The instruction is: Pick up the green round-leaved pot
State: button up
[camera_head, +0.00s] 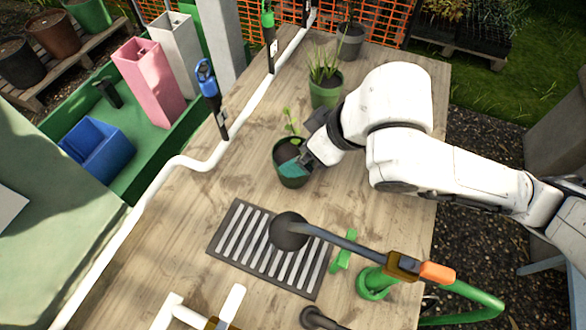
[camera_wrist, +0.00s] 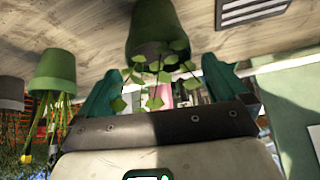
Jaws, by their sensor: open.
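The green round-leaved pot (camera_head: 290,179) stands upright on the wooden table, with a small leafy plant in dark soil. My gripper (camera_head: 301,158) is at its right side in the head view, with a teal finger overlapping the pot's rim. In the wrist view, which is upside down, the pot (camera_wrist: 156,22) lies just beyond and between the two spread teal fingers of my gripper (camera_wrist: 162,85), its leaves hanging between them. The gripper is open and holds nothing. Whether a finger touches the pot I cannot tell.
A green pot with spiky leaves (camera_head: 324,94) stands behind, and a grey pot (camera_head: 351,42) farther back. A slatted grate (camera_head: 232,230) and a watering wand (camera_head: 345,243) lie in front. A white pipe (camera_head: 196,164) runs along the left.

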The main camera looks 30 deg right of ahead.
aim_at(294, 153)
jog(key=shift+p+x, duration=0.3)
jog(key=shift+x, duration=2.55)
jog(key=shift+w, duration=0.1)
jog(key=shift+c, duration=0.4)
jog(key=shift+r, duration=0.1)
jog(key=c, duration=0.9)
